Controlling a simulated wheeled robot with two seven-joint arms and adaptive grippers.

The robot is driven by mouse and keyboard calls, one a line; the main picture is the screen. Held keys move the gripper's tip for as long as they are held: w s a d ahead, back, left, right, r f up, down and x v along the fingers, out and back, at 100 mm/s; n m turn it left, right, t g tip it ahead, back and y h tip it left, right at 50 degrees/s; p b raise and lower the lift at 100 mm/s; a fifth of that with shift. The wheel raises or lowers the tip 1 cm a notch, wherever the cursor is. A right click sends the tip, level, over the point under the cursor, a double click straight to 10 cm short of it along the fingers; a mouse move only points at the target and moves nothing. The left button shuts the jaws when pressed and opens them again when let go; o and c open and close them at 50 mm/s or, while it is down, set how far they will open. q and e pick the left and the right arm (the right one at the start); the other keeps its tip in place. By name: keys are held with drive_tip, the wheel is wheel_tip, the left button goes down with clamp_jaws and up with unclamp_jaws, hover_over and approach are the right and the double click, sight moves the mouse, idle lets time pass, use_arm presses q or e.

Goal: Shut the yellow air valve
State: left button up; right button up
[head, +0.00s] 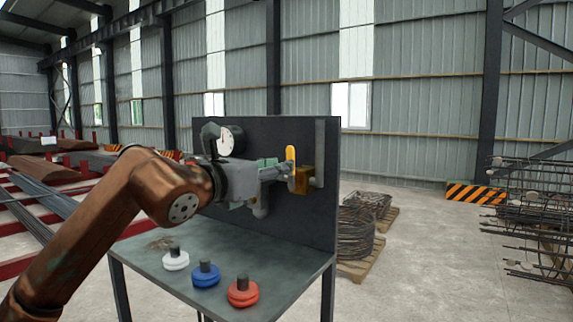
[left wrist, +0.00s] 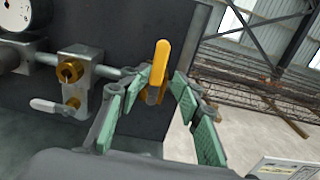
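The yellow air valve handle (head: 291,154) stands upright on the pipework in front of the dark back panel. In the left wrist view the yellow handle (left wrist: 160,66) sits above a brass body, between or just beyond my fingertips. My left gripper (head: 280,170) reaches in from the left at the handle. In the left wrist view my left gripper (left wrist: 162,88) is open, with green pads on either side of the handle and gaps showing. I cannot tell how deep the handle sits between the pads. My right gripper is in neither view.
A round gauge (head: 227,141) and a brass fitting (left wrist: 70,69) with a pale lever (left wrist: 52,106) sit left of the valve. The bench (head: 190,285) holds white (head: 176,260), blue (head: 206,276) and red (head: 243,292) discs. Wire coils (head: 357,230) lie behind right.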

use_arm(q)
drive_tip(key=v, duration=0.8)
drive_tip(key=shift+r, duration=0.15)
drive_tip(key=shift+w+d, duration=0.1)
drive_tip(key=shift+d, duration=0.05)
